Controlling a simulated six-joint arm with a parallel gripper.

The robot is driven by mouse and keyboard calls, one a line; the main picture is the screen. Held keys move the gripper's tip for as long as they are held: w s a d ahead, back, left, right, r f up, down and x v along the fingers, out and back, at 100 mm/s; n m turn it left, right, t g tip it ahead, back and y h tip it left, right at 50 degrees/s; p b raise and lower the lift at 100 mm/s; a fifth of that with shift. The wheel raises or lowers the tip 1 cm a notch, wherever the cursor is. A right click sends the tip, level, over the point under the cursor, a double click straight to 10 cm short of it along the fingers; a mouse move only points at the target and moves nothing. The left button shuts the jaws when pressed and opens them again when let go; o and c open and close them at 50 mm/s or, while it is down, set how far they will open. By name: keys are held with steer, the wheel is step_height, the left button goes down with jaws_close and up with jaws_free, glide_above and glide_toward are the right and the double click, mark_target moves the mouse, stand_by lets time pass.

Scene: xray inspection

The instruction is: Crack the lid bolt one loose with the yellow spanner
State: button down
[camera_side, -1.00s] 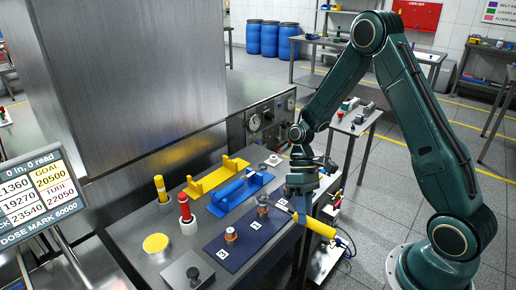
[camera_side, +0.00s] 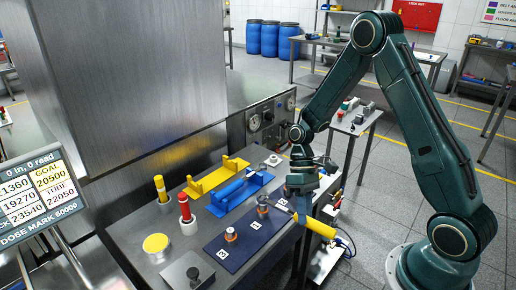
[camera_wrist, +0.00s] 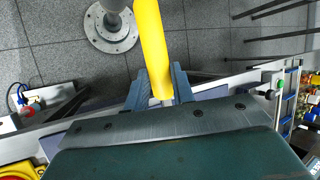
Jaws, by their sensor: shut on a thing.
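The yellow spanner's handle (camera_side: 318,226) sticks out to the lower right from my gripper (camera_side: 301,207) in the side view. Its thin metal end points left toward a copper-coloured fitting (camera_side: 262,209) on the navy plate (camera_side: 214,246); I cannot tell whether they touch. In the wrist view my gripper (camera_wrist: 158,82) is shut on the yellow handle (camera_wrist: 152,45), which runs up out of the picture. Another copper-coloured fitting (camera_side: 231,235) stands further left on the plate. I cannot tell which one is lid bolt one.
A blue cradle (camera_side: 240,194) and a yellow cradle (camera_side: 217,176) lie behind the plate. A red-topped post (camera_side: 184,210), a yellow-topped post (camera_side: 161,190) and a yellow round button (camera_side: 156,243) stand left. A steel cabinet (camera_side: 140,90) rises behind.

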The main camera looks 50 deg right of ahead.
steer(key=shift+f, duration=1.55)
stand_by(0.4)
steer(key=shift+d, duration=0.1)
steer(key=shift+w+d+n+g+h, duration=0.2)
steer(key=shift+d+n+g+h, duration=0.05)
steer(key=shift+d+n, duration=0.35)
steer(key=shift+w+d+n+g+h, duration=0.2)
steer(key=shift+d+n+g+h, duration=0.05)
steer(key=shift+d+n, duration=0.35)
steer(key=shift+d, duration=0.1)
steer(key=shift+w+d+n+g+h, duration=0.15)
steer(key=shift+w+d+n+h, duration=0.2)
steer(key=shift+d+n, duration=0.25)
steer(key=shift+w+d+n+g+h, duration=0.15)
steer(key=shift+w+d+n+h, duration=0.15)
steer(key=shift+d+n, duration=0.3)
steer(key=shift+w+d+n+h, duration=0.8)
steer(key=shift+d+n, duration=0.2)
steer(key=shift+n, duration=0.2)
